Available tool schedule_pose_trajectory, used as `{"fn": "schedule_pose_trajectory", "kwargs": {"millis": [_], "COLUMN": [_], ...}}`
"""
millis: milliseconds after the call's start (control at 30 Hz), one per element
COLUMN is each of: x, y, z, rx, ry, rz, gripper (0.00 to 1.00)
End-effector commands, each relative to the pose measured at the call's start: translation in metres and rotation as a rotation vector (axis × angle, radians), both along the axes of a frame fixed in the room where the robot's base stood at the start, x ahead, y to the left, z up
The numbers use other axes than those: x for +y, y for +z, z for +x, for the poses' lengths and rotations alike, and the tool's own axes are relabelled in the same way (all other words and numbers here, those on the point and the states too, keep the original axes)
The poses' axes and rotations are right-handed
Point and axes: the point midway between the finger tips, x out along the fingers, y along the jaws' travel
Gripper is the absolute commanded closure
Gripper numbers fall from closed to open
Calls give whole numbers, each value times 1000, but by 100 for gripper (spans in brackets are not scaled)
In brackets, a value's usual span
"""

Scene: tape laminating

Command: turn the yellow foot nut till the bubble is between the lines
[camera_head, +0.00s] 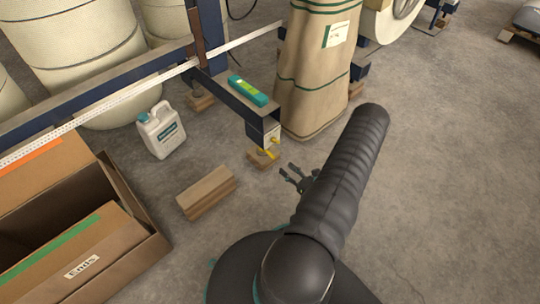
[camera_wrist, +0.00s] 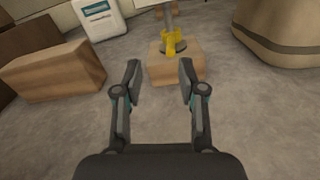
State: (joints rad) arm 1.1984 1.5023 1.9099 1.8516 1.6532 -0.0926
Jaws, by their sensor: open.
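The yellow foot nut (camera_wrist: 174,42) sits low on a grey threaded foot, just above a wooden block (camera_wrist: 176,66). In the head view the nut (camera_head: 267,153) shows small below the end of a dark blue frame beam (camera_head: 237,99). A teal spirit level (camera_head: 248,91) with a yellow-green middle lies on that beam; its bubble is too small to read. My gripper (camera_head: 298,178) is right of and in front of the nut. In the wrist view my gripper (camera_wrist: 159,75) is open and empty, with the nut beyond the fingertips and apart from them.
A loose wooden block (camera_head: 206,193) and a white jug (camera_head: 161,131) stand left of the foot. A tall brown paper-wrapped roll (camera_head: 315,75) stands close on the right. Cardboard boxes (camera_head: 127,247) fill the lower left.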

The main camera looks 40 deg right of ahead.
Motion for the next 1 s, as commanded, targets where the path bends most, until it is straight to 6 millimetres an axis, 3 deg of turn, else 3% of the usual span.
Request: {"fn": "schedule_pose_trajectory", "kwargs": {"millis": [33,167,333,1000], "x": [-2,-5,-5,-4], "y": [-10,-21,-22,-22], "z": [-6,-12,0,110], "rx": [4,6,7,6], "ry": [-30,-69,-73,-70], "rz": [14,27,28,28], "gripper": [60,60,60,60]}}
